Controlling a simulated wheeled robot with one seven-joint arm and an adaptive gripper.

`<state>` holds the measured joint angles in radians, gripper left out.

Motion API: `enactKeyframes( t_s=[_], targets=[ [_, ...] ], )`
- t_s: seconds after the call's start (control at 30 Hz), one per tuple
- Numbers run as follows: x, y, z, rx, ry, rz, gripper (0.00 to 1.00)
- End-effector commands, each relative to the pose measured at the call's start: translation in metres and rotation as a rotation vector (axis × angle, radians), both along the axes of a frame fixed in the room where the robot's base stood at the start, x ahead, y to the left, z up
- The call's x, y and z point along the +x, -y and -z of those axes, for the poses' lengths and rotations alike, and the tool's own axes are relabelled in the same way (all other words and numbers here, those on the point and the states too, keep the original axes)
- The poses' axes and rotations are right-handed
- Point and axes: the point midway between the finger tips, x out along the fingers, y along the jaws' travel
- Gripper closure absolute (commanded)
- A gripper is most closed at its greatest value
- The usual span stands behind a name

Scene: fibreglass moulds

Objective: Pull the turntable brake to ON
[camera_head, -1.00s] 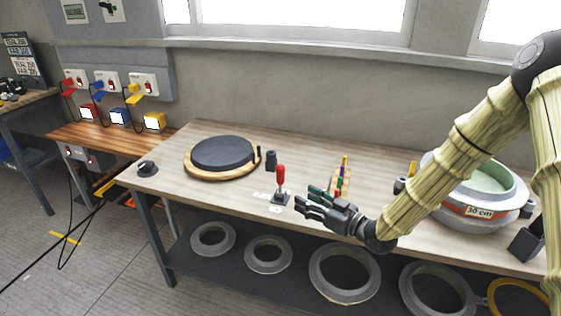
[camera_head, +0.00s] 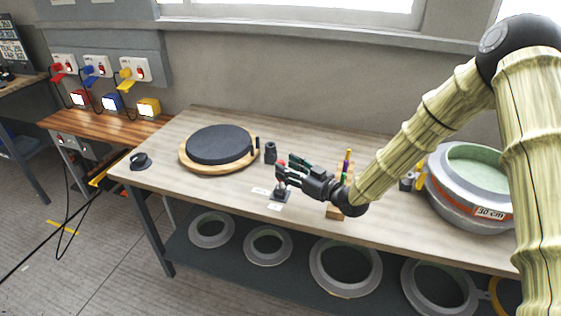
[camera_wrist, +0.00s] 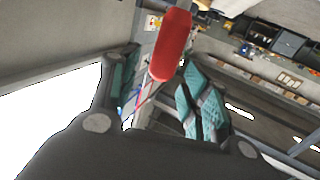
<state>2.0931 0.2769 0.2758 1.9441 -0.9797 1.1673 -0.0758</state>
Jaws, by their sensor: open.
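The brake lever has a red handle, and its dark base (camera_head: 281,195) stands on the workbench with small white labels beside it. In the head view the handle (camera_head: 281,164) is partly covered by my gripper (camera_head: 283,170). In the wrist view the red handle (camera_wrist: 171,45) stands between my two teal-padded fingers (camera_wrist: 160,95), with gaps visible around it. The gripper is open. The turntable (camera_head: 220,146), a dark disc on a round wooden base, is to the left of the lever. The label text is too small to read.
A dark cylinder (camera_head: 270,152) stands behind the lever. A wooden rack (camera_head: 345,176) of coloured tools is just right of my gripper. A large mould marked 30 cm (camera_head: 467,212) is at right. A black knob (camera_head: 140,161) sits at the bench's left end.

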Motion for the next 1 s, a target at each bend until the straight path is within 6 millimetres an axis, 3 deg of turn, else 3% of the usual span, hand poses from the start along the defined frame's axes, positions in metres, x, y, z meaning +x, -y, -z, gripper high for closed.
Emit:
enactKeyframes(
  t_s=[0.3, 0.67, 0.9, 1.0],
  targets=[
    [0.020, -0.024, 0.000, 0.001, -0.001, 0.000, 0.53],
    [0.022, -0.027, 0.000, 0.001, -0.001, -0.001, 0.53],
    [0.022, -0.027, 0.000, 0.001, -0.001, 0.000, 0.97],
    [0.022, -0.027, 0.000, 0.001, -0.001, 0.000, 1.00]
  ],
)
